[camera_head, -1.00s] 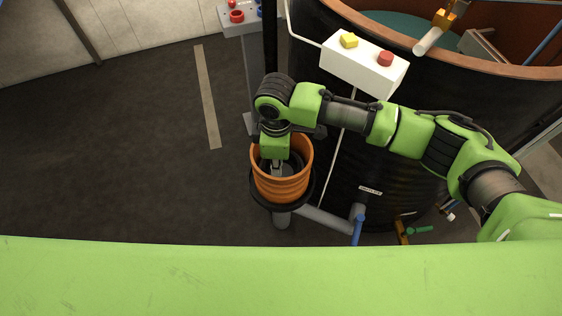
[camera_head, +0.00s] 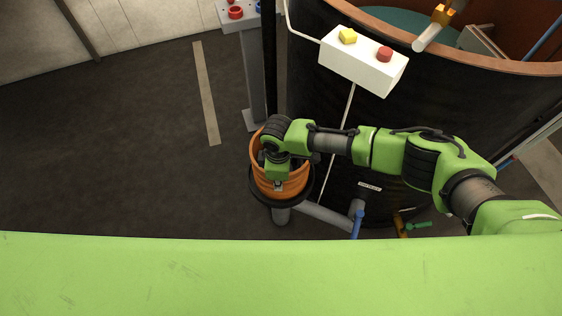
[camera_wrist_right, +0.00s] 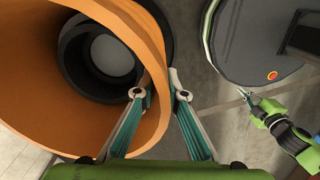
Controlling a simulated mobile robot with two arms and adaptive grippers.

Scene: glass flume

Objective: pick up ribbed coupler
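The ribbed coupler (camera_head: 291,187) is a wide orange ring with ribbed sides, upright in a black round holder (camera_head: 255,191). In the right wrist view the coupler (camera_wrist_right: 30,105) fills the left side. My right gripper (camera_head: 278,187) is down at its near wall. In the wrist view my right gripper (camera_wrist_right: 160,94) is open, one finger inside the coupler and one outside, with the wall between them. I see a gap at the outer finger. A green arm with a small gripper (camera_wrist_right: 248,98), seemingly my left, shows at the right of the wrist view; its finger state is unclear.
A large dark tank (camera_head: 440,100) with an orange rim stands right of the holder. A white box (camera_head: 362,66) with yellow and red buttons is on its side. Grey pipe (camera_head: 325,215) and a blue-handled valve (camera_head: 357,224) lie low. The floor at left is clear.

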